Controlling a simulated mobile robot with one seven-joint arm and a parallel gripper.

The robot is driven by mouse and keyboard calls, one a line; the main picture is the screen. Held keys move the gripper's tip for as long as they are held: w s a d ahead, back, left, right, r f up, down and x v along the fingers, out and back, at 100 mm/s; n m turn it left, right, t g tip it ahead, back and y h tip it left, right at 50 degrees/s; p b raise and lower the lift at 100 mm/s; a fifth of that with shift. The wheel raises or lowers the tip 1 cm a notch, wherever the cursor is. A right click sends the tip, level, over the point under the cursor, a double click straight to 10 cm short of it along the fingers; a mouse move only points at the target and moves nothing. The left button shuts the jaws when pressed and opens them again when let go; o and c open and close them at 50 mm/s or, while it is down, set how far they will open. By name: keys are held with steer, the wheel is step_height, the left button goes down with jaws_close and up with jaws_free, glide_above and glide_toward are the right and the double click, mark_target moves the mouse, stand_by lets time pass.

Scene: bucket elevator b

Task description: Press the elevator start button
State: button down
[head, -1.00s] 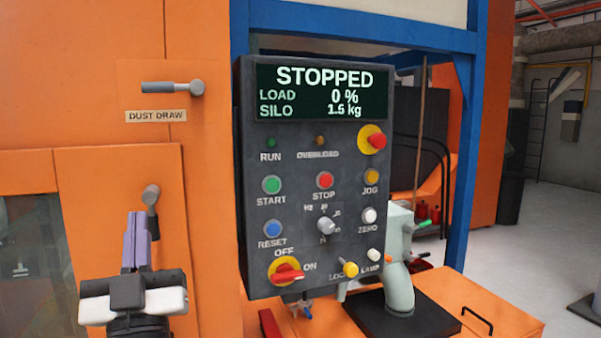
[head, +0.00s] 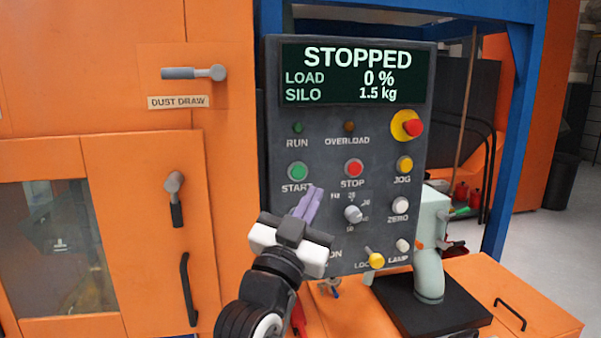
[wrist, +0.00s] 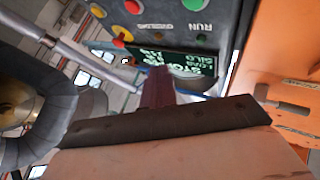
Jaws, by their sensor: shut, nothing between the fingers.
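The green start button (head: 297,172) sits on the left of the dark control panel (head: 325,125), above the partly covered START label. The red stop button (head: 354,168) is to its right. The display (head: 352,75) reads STOPPED, load 0 %, silo 1.5 kg. My gripper (head: 316,192) is shut and empty, its purple fingers pointing up just below and right of the start button. I cannot tell whether it touches the panel. In the wrist view the fingers (wrist: 158,85) point toward the display, with panel buttons above. My gripper hides the reset button and main switch.
A yellow jog button (head: 404,165), a selector knob (head: 353,213) and a red emergency stop (head: 412,128) are near on the panel. Orange doors with handles (head: 186,290) stand at left. A pale green device (head: 430,250) stands at lower right.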

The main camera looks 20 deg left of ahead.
mark_target(298, 183)
steer(key=shift+w+a, duration=0.1)
steer(key=shift+w+a+b, duration=0.1)
steer(key=shift+w+a, duration=0.7)
steer(key=shift+w, duration=0.4)
steer(key=shift+w+a+b, duration=0.15)
steer(key=shift+w+a, duration=0.65)
steer(key=shift+w, duration=0.4)
steer(key=shift+w+a+b, duration=0.1)
steer(key=shift+w+a, duration=0.7)
steer(key=shift+w, duration=0.4)
steer(key=shift+w+a, duration=0.25)
steer(key=shift+w, duration=0.1)
steer(key=shift+w+a+b, duration=0.2)
steer(key=shift+w+b, duration=0.1)
steer(key=shift+b, duration=0.1)
steer(key=shift+s+d, duration=0.45)
steer(key=shift+s, duration=0.2)
steer(key=shift+s+d, duration=0.7)
steer(key=shift+s, duration=0.35)
steer(key=shift+s+d, duration=0.7)
steer(key=shift+s, duration=0.35)
